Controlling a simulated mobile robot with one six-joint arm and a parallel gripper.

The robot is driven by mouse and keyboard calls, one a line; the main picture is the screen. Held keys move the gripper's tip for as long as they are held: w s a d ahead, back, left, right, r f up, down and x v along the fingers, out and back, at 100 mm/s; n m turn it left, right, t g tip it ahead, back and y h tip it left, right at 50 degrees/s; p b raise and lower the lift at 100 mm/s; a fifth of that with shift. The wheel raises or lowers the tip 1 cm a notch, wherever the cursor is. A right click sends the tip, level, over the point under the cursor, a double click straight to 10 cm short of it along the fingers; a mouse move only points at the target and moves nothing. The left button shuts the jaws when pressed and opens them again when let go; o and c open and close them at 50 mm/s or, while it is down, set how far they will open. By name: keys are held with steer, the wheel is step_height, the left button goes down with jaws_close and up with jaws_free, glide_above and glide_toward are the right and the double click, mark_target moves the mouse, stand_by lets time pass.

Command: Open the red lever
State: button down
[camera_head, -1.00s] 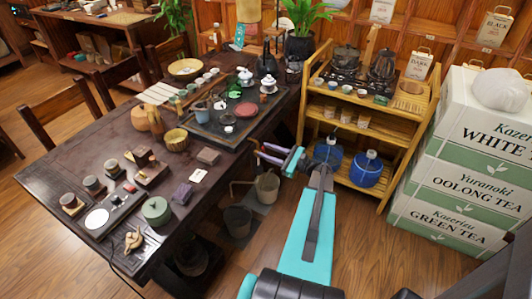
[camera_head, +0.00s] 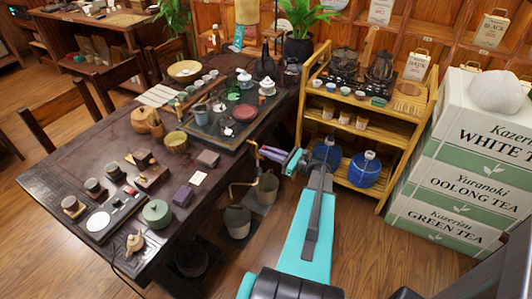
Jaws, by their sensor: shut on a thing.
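My gripper (camera_head: 271,153) has purple fingers and reaches in from the lower right on my turquoise arm. Its tips are at the right side of the dark tea table, by the top of a thin brass-coloured bent pipe (camera_head: 236,184). The fingers are shut on the lever there. The lever is small and mostly hidden by the fingers, and its red colour does not show clearly. I cannot tell how far it is turned.
Two buckets (camera_head: 237,223) stand on the floor below the pipe. The dark table (camera_head: 95,148) carries many tea things. A bamboo shelf (camera_head: 385,130) with blue jugs (camera_head: 364,171) stands right of my gripper, and stacked tea boxes (camera_head: 440,180) further right.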

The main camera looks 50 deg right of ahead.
stand_by(0.3)
steer(key=c, duration=1.8)
jaws_free()
steer(key=shift+o, duration=0.2)
steer(key=shift+s+d, duration=0.1)
steer(key=shift+s, duration=0.05)
steer(key=b+v, duration=0.3)
steer(key=v, duration=1)
steer(key=shift+s, duration=0.3)
